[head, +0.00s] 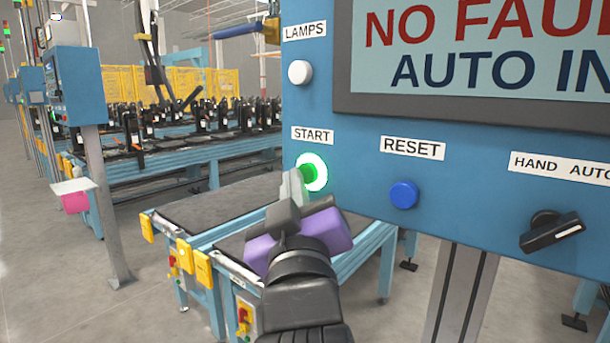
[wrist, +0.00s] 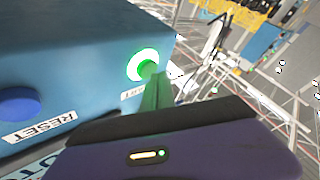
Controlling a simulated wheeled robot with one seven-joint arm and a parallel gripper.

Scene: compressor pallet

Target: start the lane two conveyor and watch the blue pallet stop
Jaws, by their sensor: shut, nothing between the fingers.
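The blue control panel (head: 450,170) fills the right of the head view. Its START button (head: 313,172) glows green with a bright ring. My gripper (head: 294,186) is shut, with its fingertips at the left edge of the START button; whether they touch it I cannot tell. In the wrist view the lit START button (wrist: 144,65) is at the fingertips (wrist: 156,92), which look green in its light. Two conveyor lanes (head: 225,205) with dark belts lie below and behind the panel. I see no blue pallet on the visible parts of these lanes.
The panel also has a blue RESET button (head: 404,194), a white LAMPS button (head: 300,72), a black HAND/AUTO selector (head: 552,231) and a screen (head: 480,50) reading "NO FAUL" and "AUTO IN", cut off. Another blue control box (head: 76,85) stands on a post at left.

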